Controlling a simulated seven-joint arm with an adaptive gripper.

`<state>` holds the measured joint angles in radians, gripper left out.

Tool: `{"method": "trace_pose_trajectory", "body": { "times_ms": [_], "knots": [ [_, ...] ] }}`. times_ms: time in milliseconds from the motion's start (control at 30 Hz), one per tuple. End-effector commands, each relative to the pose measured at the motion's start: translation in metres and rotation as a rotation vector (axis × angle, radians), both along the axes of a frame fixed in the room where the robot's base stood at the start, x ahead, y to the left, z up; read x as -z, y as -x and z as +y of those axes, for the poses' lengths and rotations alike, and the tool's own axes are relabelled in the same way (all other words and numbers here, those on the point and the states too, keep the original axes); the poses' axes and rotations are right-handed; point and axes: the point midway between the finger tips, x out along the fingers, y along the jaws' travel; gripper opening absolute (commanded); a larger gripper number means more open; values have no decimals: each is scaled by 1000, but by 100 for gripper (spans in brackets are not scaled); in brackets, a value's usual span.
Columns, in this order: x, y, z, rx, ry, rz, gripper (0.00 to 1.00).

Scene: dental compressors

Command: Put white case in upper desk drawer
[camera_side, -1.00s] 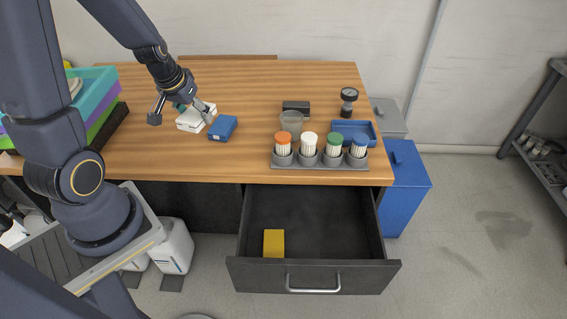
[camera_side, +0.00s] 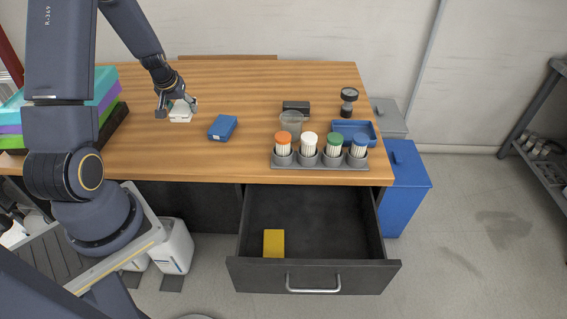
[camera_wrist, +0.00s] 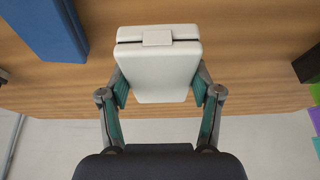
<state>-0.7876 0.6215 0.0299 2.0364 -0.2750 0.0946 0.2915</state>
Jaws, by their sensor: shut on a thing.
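The white case (camera_side: 180,113) is a small box with a dark seam and a latch, which shows in the wrist view (camera_wrist: 157,68). My gripper (camera_side: 177,108) is shut on it, with a green-padded finger on each side in the wrist view (camera_wrist: 159,90). The case is at the left part of the desk; whether it is clear of the surface I cannot tell. The upper desk drawer (camera_side: 314,275) is pulled open under the desk's right part. A yellow box (camera_side: 273,243) lies inside it at the left, and the rest of its floor is bare.
A blue box (camera_side: 222,128) lies right of the case on the wooden desk (camera_side: 230,90). A grey rack (camera_side: 320,163) of capped containers stands above the drawer, with a cup (camera_side: 291,122) and a blue tray (camera_side: 355,131) behind. Stacked coloured trays (camera_side: 105,100) stand at left.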

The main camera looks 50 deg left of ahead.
Motion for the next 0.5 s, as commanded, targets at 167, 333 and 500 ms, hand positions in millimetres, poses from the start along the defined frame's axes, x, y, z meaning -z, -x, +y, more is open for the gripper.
{"method": "trace_pose_trajectory", "body": {
  "times_ms": [167, 333, 500],
  "knots": [
    [13, -9, 7, 0, 1, -1, 27],
    [37, -12, 9, -1, 4, 2, 27],
    [49, -13, 9, 1, 0, 0, 27]
  ]
}}
